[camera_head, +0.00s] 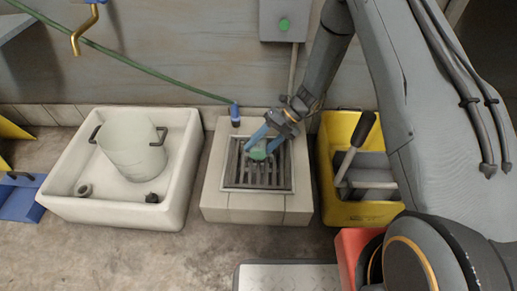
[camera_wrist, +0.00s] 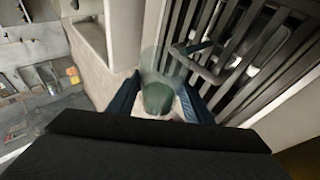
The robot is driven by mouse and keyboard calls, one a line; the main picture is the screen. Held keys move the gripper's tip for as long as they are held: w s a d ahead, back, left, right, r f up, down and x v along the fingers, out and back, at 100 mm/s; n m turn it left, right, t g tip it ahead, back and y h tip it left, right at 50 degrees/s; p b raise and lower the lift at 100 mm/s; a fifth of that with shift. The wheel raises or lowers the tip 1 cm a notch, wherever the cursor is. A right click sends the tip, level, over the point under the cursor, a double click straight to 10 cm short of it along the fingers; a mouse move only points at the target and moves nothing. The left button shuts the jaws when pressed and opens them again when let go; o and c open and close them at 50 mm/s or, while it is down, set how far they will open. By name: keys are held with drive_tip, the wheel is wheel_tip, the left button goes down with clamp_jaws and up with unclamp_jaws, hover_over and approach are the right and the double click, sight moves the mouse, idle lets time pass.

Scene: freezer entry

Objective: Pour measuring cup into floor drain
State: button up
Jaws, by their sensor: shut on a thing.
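The floor drain (camera_head: 288,179) is a dark metal grate set in a pale tiled block in the middle of the head view; its bars (camera_wrist: 212,30) also fill the upper right of the wrist view. My gripper (camera_head: 262,147), with blue fingers, is over the back left part of the grate. It is shut on the measuring cup (camera_head: 258,152), a small cup with green showing at it. In the wrist view the cup (camera_wrist: 158,97) sits between the fingers, with a clear rim beyond the green part. I cannot tell its tilt or whether liquid is in it.
A white basin (camera_head: 188,180) with a pale bucket (camera_head: 131,150) stands left of the drain. A yellow mop bucket (camera_head: 335,204) stands right of it. A blue-topped fitting (camera_head: 234,115) on a green hose is behind the drain, near the wall.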

drive_tip(key=shift+w+f+g+b, duration=0.25)
drive_tip(key=shift+g+b, duration=0.25)
drive_tip(key=shift+b, duration=0.15)
drive_tip(key=shift+w+r+m+g+b, duration=0.15)
drive_tip(key=shift+r+m+g+b, duration=0.1)
drive_tip(key=shift+m+g+b, duration=0.35)
drive_tip(key=shift+w+r+g+y+b, duration=0.2)
drive_tip(key=shift+r+g+y+b, duration=0.25)
drive_tip(key=shift+b, duration=0.3)
drive_tip(key=shift+m, duration=0.3)
drive_tip(key=shift+r+g, duration=0.15)
drive_tip(key=shift+g, duration=0.1)
